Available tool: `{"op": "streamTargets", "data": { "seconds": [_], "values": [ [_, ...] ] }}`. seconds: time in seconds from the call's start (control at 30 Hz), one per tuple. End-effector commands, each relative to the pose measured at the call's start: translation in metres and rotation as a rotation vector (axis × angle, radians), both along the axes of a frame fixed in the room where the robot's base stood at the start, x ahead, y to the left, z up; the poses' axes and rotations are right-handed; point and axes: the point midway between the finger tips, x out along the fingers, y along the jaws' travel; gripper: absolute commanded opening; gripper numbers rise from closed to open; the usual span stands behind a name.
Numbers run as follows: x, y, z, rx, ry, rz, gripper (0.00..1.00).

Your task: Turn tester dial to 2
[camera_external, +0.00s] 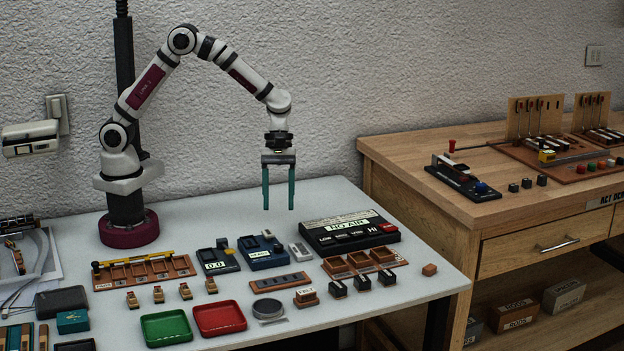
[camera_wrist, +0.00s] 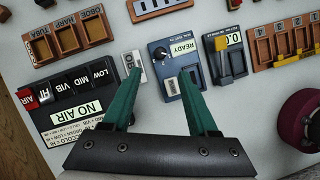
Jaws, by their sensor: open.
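My gripper (camera_external: 278,208) hangs fingers-down above the table near the tester. In the wrist view my gripper (camera_wrist: 159,73) has its two green fingers spread apart, empty, with the tester seen between and beyond them. The fingers are apart from the dial.
A grey device reading 0.0 (camera_external: 217,261) stands left of the tester. A small white switch block (camera_external: 300,251) and the black NO AIR panel (camera_external: 349,233) are to its right. A dark strip (camera_external: 280,283) lies in front. Red (camera_external: 219,318) and green (camera_external: 166,328) trays are at the front.

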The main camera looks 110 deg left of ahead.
Motion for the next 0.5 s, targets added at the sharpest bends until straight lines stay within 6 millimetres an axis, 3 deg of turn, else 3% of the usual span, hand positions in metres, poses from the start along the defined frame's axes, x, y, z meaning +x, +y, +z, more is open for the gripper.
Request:
{"op": "streamTargets", "data": {
  "seconds": [0.2, 0.33, 0.5],
  "values": [
    [0.008, -0.023, -0.057, -0.001, 0.004, -0.004, 0.59],
    [0.011, -0.03, -0.076, 0.0, 0.002, -0.005, 0.59],
    [0.013, -0.034, -0.086, 0.001, 0.0, -0.004, 0.59]
  ]
}}
